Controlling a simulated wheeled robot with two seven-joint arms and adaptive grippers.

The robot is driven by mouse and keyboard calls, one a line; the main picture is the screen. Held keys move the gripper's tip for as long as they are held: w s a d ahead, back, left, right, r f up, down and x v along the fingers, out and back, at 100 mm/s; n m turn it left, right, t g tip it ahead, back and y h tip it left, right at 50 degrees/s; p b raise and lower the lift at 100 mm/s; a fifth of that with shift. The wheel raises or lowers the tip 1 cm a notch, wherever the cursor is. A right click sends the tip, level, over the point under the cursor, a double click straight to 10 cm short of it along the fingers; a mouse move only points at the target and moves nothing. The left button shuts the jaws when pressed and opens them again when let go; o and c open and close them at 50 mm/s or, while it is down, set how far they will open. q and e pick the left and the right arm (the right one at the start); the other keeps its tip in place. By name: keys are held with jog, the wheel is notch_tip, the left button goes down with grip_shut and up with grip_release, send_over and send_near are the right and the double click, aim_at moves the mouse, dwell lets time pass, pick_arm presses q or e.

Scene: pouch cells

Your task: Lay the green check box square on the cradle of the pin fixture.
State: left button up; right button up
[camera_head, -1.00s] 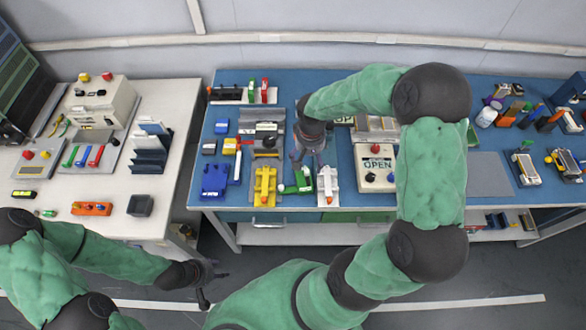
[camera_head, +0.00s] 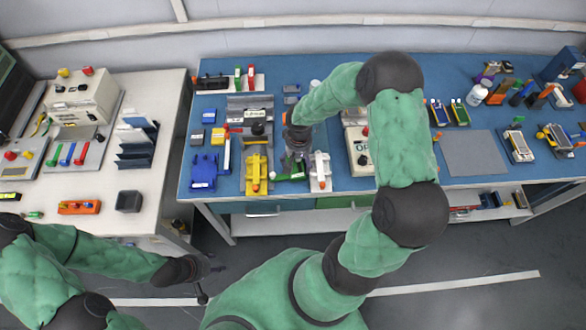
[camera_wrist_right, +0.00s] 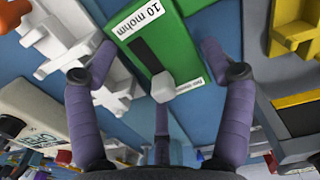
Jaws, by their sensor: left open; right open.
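The green check box (camera_head: 291,171) lies on the blue table between a yellow fixture (camera_head: 256,172) and a white fixture (camera_head: 320,171). Its top shows a "10 mohm" label in the right wrist view (camera_wrist_right: 158,50). My right gripper (camera_head: 296,155) is over the box, open, with its fingers (camera_wrist_right: 157,50) spread on either side; I cannot tell whether they touch it. The gripper hides part of the box in the head view. I cannot tell for sure which fixture is the pin fixture. My left gripper (camera_head: 203,272) is open and empty in front of the tables.
A box marked OPEN (camera_head: 359,160) stands right of the white fixture, partly behind my right arm. Blue holders (camera_head: 204,170) and small blocks crowd the left. A grey mat (camera_head: 475,153) at the right is bare. A white table (camera_head: 100,210) stands at the left.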

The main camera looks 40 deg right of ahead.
jog(key=shift+f, duration=0.1)
jog(key=c, duration=0.9)
